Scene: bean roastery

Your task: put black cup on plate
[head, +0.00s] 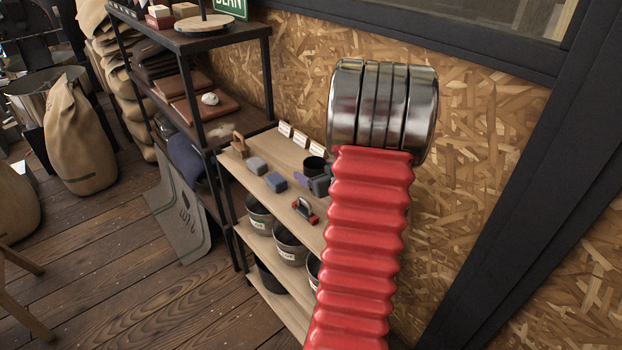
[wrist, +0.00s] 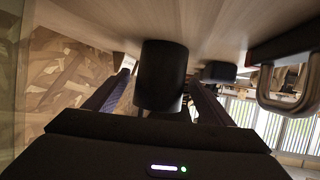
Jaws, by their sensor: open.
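The black cup (head: 315,165) stands on the top board of the low wooden shelf, near the wall, partly hidden by my gripper and red arm. In the wrist view the black cup (wrist: 162,72) is between the fingers of my gripper (wrist: 160,84), which is open with one finger on each side. I cannot tell whether either finger touches it. In the head view my gripper (head: 308,180) is mostly hidden. I cannot make out a plate in either view.
On the low shelf's top board (head: 268,202) are a grey block (head: 256,165), a blue-grey block (head: 276,182), a red-and-black object (head: 305,211), a wooden object (head: 240,145) and small white cards (head: 301,139). Labelled buckets (head: 290,246) stand below. A dark rack adjoins at left.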

